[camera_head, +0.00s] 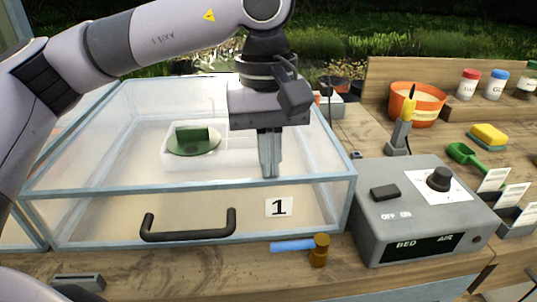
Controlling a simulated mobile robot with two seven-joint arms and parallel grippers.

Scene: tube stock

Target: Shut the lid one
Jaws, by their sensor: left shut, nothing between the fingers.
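The box marked 1 (278,207) is a clear case with a pale blue-grey frame. A black bar handle (188,236) is on its front. Its clear lid (115,150) appears to lie down over the top, with its front edge along the front panel; I see no clear gap there. My left gripper (269,174) points down over the front right part of the lid, its fingers together and empty. I cannot tell whether the fingertips touch the lid. Through the lid I see a white tray (218,157) with a green piece (194,142). My right gripper is not in view.
A grey control box (420,210) stands right of the case. A blue-handled mallet (318,250) lies in front. An orange pot (416,108), a yellow sponge (488,135), a green scoop (465,154) and jars (495,85) are farther right. The front table strip is mostly clear.

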